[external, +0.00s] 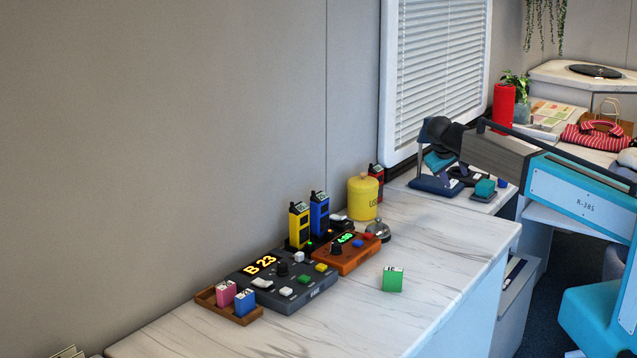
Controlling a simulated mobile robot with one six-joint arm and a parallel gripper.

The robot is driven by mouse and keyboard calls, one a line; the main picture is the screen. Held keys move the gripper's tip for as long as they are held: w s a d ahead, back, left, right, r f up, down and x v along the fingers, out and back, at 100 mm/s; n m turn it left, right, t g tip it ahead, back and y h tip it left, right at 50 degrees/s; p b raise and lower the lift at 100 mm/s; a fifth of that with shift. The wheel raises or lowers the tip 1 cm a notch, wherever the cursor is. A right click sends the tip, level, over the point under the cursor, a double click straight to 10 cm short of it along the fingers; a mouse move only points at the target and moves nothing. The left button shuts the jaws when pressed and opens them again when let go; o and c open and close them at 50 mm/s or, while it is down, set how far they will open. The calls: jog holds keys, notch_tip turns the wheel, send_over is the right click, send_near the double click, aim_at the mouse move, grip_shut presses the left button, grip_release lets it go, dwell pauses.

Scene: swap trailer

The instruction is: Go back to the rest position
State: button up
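My teal arm comes in from the right edge, and its grey forearm points left over the far part of the counter. My gripper (440,163) appears at its end, small and dark, in front of the window blind and just above a dark blue stand (435,185). The gripper and the stand overlap in this view, so I cannot tell whether they touch, or whether the fingers are open or shut. I see nothing clearly held.
On the white marble counter (400,325) are a green block (393,279), a wooden tray (243,318) with pink and blue blocks, a grey control panel (318,299), an orange box (350,263), radios (319,215) and a yellow canister (363,199). The counter's front right is clear.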

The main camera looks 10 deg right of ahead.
jog(key=w+d+f+m+g+h+b, duration=0.1)
jog(key=d+h, duration=0.1)
jog(key=d, duration=1.1)
jog(key=w+d+f+m+h, duration=0.1)
jog(key=d+f+h, duration=0.1)
jog(key=d, duration=1)
jog(key=s+d+f+g, duration=0.2)
jog(key=s+d+f, duration=0.4)
jog(key=d+f, duration=0.35)
jog(key=s+a+f+g+y+p, duration=0.25)
jog(key=s+f+g+y, duration=0.2)
jog(key=s+f, duration=1.5)
jog(key=s+a+f+g+y, duration=0.1)
jog(key=s+a+f, duration=0.2)
jog(key=s, duration=0.5)
jog(key=s+a+f+g+y+p, duration=0.1)
jog(key=s+a+f+g+y, duration=0.1)
jog(key=s, duration=0.7)
jog(key=s+a+f+g+y, duration=0.1)
jog(key=s+a+f+y, duration=0.1)
jog(key=s+a+f, duration=0.2)
jog(key=s+f, duration=0.2)
jog(key=s, duration=0.2)
jog(key=shift+s+a+f+g, duration=0.15)
jog(key=shift+s+f+g, duration=0.1)
jog(key=shift+g, duration=0.1)
jog(key=shift+w, duration=0.1)
